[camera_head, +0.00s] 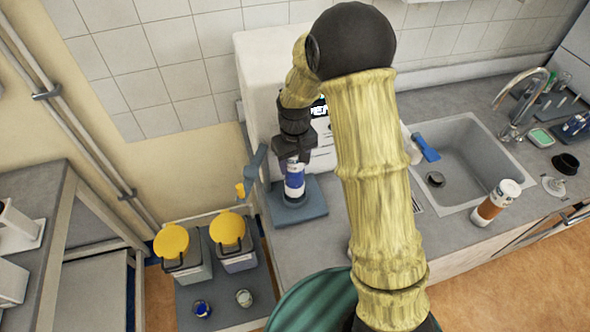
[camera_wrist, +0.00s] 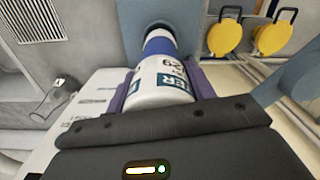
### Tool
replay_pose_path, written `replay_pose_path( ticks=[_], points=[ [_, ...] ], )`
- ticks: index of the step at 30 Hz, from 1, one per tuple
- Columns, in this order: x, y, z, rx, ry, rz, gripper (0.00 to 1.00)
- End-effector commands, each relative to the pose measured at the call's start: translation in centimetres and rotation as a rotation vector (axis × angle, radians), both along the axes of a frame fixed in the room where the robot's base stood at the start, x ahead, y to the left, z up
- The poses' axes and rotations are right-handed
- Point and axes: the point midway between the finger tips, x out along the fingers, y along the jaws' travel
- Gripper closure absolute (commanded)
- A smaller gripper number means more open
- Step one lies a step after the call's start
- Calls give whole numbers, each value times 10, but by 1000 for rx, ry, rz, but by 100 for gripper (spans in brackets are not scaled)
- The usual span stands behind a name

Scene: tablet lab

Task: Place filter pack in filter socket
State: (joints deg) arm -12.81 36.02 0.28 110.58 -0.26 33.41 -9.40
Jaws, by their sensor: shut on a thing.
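The filter pack (camera_head: 294,184) is a white cylinder with a blue band, upright in the head view. My gripper (camera_head: 294,158) is shut on its upper part from above. In the wrist view the pack (camera_wrist: 165,84) lies between the purple pads of my gripper (camera_wrist: 160,75). In the head view the socket's flat blue-grey base (camera_head: 312,205) lies under the pack on the counter. How deep the pack's lower end sits is hidden.
A white machine (camera_head: 258,75) stands behind the socket. At the right are a sink (camera_head: 460,165) and a white bottle with an orange-brown band (camera_head: 495,203). Two yellow-lidded bins (camera_head: 172,243) (camera_head: 228,230) stand below at the left. Some counter right of the base is clear.

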Motion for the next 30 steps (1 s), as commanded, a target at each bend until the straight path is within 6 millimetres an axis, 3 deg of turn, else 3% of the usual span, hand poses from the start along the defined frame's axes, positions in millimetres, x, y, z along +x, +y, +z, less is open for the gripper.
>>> replay_pose_path(
  ticks=[5,15,27,28,30],
  points=[
    [0,0,-4,0,1,0,84],
    [0,0,-40,0,0,0,84],
    [0,0,-45,0,-1,0,84],
    [0,0,-45,0,0,0,43],
    [0,0,-45,0,0,0,29]
  ],
)
